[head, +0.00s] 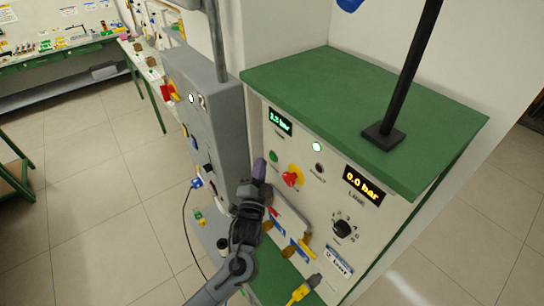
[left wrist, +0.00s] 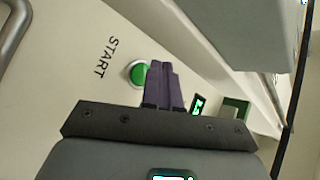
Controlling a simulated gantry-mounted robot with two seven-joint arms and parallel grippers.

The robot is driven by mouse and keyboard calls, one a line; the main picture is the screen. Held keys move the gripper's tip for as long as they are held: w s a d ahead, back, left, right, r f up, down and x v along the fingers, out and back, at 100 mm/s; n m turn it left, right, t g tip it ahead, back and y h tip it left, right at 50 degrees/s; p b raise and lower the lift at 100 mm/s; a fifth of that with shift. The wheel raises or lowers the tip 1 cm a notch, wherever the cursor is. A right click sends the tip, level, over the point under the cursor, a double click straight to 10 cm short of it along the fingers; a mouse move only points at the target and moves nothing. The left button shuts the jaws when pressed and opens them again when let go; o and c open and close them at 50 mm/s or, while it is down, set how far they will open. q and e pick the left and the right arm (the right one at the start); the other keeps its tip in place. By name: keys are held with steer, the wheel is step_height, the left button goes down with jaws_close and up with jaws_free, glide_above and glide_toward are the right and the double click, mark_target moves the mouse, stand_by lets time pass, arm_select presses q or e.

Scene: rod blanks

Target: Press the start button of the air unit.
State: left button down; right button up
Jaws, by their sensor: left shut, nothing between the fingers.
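The air unit (head: 330,190) is a pale cabinet with a green top at the right of the head view. Its green start button (head: 273,156) is on the upper left of the front panel. The button also shows in the left wrist view (left wrist: 138,73), beside the printed word START. My left gripper (head: 259,170) has purple fingers, shut and empty, just below and left of the button in the head view. In the left wrist view the fingertips (left wrist: 160,66) overlap the button's right edge. I cannot tell whether they touch it. My right gripper is not in view.
A red and yellow emergency knob (head: 292,177) sits right of the button. Lit bar displays (head: 363,186) and a black dial (head: 342,228) are on the panel. A grey cabinet (head: 205,110) stands close on the left. A black post (head: 405,75) rises from the green top.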

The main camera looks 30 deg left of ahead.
arm_select(q)
steer(key=s, duration=0.1)
steer(key=s+a+p, duration=0.1)
steer(key=s, duration=0.1)
steer(key=s+p, duration=0.1)
steer(key=shift+s+a, duration=0.15)
steer(key=shift+a, duration=0.1)
stand_by(0.4)
